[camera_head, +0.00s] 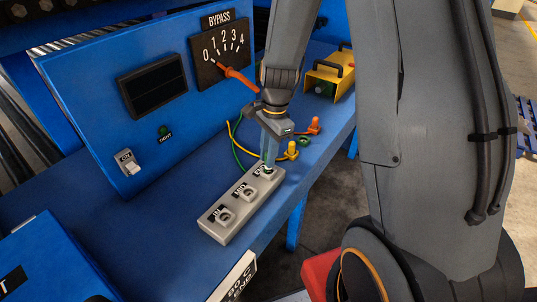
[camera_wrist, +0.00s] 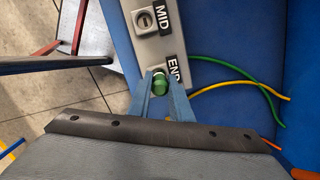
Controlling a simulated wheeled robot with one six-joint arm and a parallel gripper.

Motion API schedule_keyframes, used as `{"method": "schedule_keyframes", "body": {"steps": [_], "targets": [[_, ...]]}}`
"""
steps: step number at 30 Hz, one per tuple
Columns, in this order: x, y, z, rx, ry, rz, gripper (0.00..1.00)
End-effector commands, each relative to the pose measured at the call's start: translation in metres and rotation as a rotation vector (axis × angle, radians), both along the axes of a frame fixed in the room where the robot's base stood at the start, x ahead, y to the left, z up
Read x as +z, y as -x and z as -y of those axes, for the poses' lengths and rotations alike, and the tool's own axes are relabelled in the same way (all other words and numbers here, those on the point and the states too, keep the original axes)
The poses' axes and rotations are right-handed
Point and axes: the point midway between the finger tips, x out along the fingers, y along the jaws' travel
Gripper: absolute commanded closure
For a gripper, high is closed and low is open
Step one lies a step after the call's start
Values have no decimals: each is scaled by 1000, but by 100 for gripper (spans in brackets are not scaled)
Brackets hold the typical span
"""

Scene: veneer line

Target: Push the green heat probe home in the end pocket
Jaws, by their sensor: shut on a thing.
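My gripper (camera_head: 268,163) points down at the far end of the grey pocket block (camera_head: 228,234). In the wrist view its two blue fingers are closed around the green heat probe (camera_wrist: 159,86). The probe's rounded green body shows between the fingertips, with a pale band at its far side. It is at the pocket beside the END label (camera_wrist: 174,70); how deep it sits is hidden. The MID pocket (camera_wrist: 145,20) is empty. A green cable (camera_wrist: 235,67) runs over the blue bench to the right.
A yellow probe (camera_head: 292,151) and an orange probe (camera_head: 314,125) stand behind the block, near the bench edge. A blue panel (camera_head: 90,110) with a bypass dial (camera_head: 219,54) and orange pointer rises behind. A yellow box (camera_head: 328,77) stands farther back.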

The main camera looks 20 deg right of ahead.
Motion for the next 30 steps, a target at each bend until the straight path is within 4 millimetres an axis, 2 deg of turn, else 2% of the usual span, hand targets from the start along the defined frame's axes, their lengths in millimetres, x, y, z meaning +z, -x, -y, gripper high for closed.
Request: {"method": "schedule_keyframes", "body": {"steps": [18, 30], "targets": [[-1, 0, 0, 0, 0, 0, 100], [-9, 0, 0, 0, 0, 0, 100]]}}
